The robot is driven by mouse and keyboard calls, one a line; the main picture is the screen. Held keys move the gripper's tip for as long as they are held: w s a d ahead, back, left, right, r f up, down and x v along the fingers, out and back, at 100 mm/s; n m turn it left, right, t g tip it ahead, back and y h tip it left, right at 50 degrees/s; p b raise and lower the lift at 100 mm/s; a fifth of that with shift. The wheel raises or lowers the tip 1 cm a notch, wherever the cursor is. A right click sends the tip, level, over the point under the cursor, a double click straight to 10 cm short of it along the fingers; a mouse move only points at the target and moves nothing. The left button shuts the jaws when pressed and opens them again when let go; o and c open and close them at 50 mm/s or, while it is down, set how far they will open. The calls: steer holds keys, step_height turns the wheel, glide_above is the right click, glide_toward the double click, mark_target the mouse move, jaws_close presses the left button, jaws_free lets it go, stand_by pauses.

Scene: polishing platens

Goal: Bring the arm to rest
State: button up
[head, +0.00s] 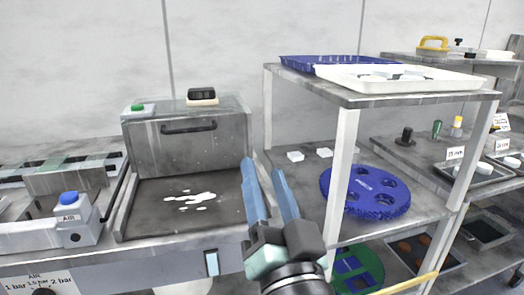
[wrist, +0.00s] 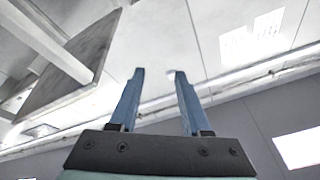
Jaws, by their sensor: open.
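My gripper (head: 264,168) is in the lower middle of the head view, with two blue fingers pointing up. The fingers stand apart with nothing between them. In the wrist view my gripper (wrist: 158,72) also shows open and empty, against the ceiling and upper wall. In the head view it appears in front of the gap between the grey machine (head: 140,160) and the shelf rack (head: 345,150). I cannot tell its exact distance from either.
A white tray (head: 400,84) and a blue tray (head: 310,63) lie on the rack top. A blue perforated disc (head: 345,195) and small white blocks (head: 296,156) are on the shelf below. A blue button box (head: 76,222) stands at left. Free room shows above the machine.

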steer(key=s+r+n+t+h, duration=0.25)
steer(key=s+r, duration=0.25)
steer(key=r, duration=0.5)
steer(key=s+r+n+t+h, duration=0.15)
steer(key=s+r+t, duration=0.3)
steer(key=r, duration=0.65)
step_height(320, 180, up, 24)
steer(key=s+p, duration=0.1)
steer(key=p, duration=2.3)
step_height(320, 180, down, 66)
steer(key=b, duration=6.6)
steer(key=shift+a+r+g, duration=0.15)
steer(key=shift+g, duration=0.25)
steer(key=shift+a, duration=0.1)
